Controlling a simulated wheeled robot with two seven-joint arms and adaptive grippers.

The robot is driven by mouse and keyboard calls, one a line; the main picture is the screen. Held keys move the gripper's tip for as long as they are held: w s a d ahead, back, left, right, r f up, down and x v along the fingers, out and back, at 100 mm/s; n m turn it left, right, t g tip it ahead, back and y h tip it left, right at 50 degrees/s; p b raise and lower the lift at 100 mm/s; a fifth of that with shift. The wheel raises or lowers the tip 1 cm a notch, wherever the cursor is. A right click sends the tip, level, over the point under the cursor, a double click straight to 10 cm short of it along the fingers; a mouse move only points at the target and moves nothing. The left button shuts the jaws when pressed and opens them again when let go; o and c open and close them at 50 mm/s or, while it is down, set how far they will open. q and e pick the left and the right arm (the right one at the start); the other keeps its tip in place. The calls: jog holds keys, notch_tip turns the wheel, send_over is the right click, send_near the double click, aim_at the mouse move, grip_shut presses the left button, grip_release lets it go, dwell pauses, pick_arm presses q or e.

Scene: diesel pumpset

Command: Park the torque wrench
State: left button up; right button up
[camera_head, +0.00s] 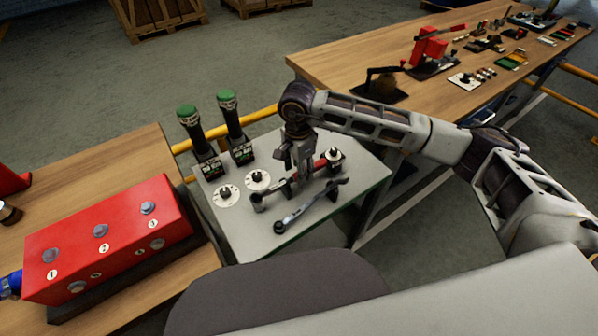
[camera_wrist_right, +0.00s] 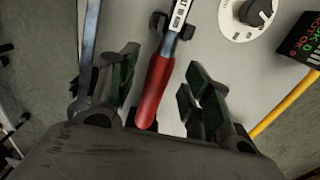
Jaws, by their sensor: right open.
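The torque wrench has a red handle (camera_wrist_right: 156,90) and a grey shaft and lies on the small grey side table (camera_head: 350,186). In the head view its red grip (camera_head: 320,164) shows beside my right gripper (camera_head: 303,168). In the wrist view the red handle lies between the two open fingers of my right gripper (camera_wrist_right: 160,92), with a gap on both sides. The shaft passes by a black cradle (camera_wrist_right: 158,22); whether it is fully seated I cannot tell. My left gripper is not in view.
A grey spanner (camera_head: 305,207) lies in front of the wrench. White dials with black knobs (camera_head: 258,180) and two green-topped black tools (camera_head: 236,128) stand behind it. A red block with bolts (camera_head: 110,240) sits on the left bench. The right bench (camera_head: 345,62) holds several tools.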

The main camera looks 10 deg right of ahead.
notch_tip(320, 180, up, 10)
dwell(0.5)
jog(key=shift+f, duration=0.1)
dwell(0.4)
